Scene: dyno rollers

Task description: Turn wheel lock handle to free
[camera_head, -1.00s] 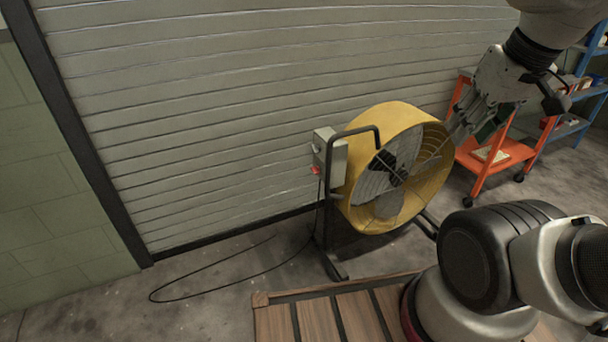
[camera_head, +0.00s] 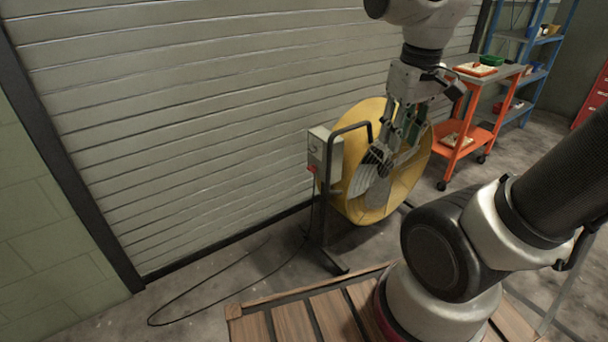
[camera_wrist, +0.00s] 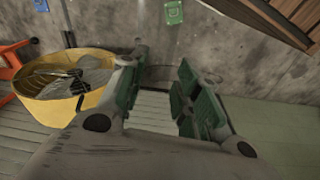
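No wheel lock handle can be made out in either view. My gripper (camera_head: 396,150) hangs fingers-down in the head view, in front of the yellow drum fan (camera_head: 356,203) as seen from there. Whether it touches the fan cannot be told in that view. In the wrist view my gripper (camera_wrist: 162,62) has its two green-padded fingers spread apart, with nothing between them.
A grey control box (camera_head: 325,155) sits on the fan's dark tube frame. A cable (camera_head: 195,287) loops over the floor. A ribbed shutter (camera_head: 200,110) stands behind. An orange cart (camera_head: 447,152) and blue shelves (camera_head: 520,90) are at the right. A slatted wooden platform (camera_head: 290,322) lies in front.

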